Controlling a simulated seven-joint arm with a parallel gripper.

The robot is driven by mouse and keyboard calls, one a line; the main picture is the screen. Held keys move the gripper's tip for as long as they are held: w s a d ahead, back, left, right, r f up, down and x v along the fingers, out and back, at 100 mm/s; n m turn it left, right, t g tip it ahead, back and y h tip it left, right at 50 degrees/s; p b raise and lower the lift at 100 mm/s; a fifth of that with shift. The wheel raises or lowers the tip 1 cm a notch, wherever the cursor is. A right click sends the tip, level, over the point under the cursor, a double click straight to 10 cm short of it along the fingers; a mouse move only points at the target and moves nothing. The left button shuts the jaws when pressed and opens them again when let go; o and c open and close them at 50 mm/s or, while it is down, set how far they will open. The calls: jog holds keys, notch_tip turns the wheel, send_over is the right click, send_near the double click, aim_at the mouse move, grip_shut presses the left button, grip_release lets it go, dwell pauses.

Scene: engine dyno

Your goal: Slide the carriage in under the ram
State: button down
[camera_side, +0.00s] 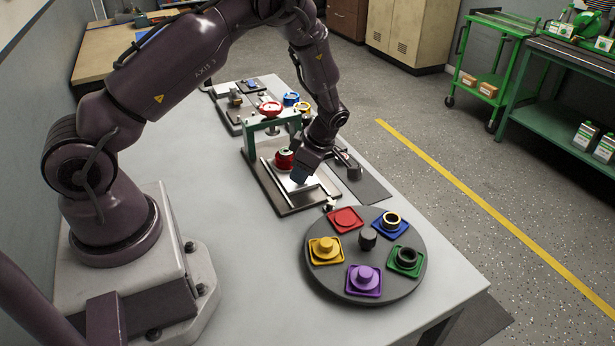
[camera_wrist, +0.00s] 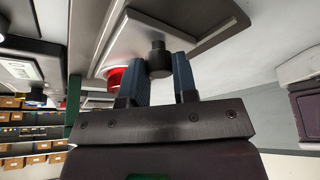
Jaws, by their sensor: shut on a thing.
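The carriage (camera_side: 279,174) is a pale plate on the dark press base (camera_side: 293,208). A red round part (camera_side: 284,159) sits on it, just in front of the green press frame (camera_side: 252,144) in the side view. The red part also shows in the wrist view (camera_wrist: 116,77). My gripper (camera_side: 300,178) is low over the near end of the carriage. In the wrist view its blue fingers (camera_wrist: 161,70) are shut on a black knob (camera_wrist: 158,58).
A dark turntable (camera_side: 335,279) with several coloured parts on square trays stands close in front of the press base. Another fixture with blue and yellow rings (camera_side: 291,99) is behind the press. The grey tabletop is clear at the left of the press.

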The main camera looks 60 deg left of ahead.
aim_at(286, 148)
jog(key=a, duration=0.9)
jog(key=shift+a, duration=0.35)
jog(key=c, duration=1)
grip_release()
jog(key=shift+o, duration=0.5)
jog(key=shift+d, duration=0.1)
jog(key=shift+r, duration=0.1)
jog(key=v, duration=1.2)
jog(key=shift+r, duration=0.35)
jog(key=shift+w+d, duration=0.1)
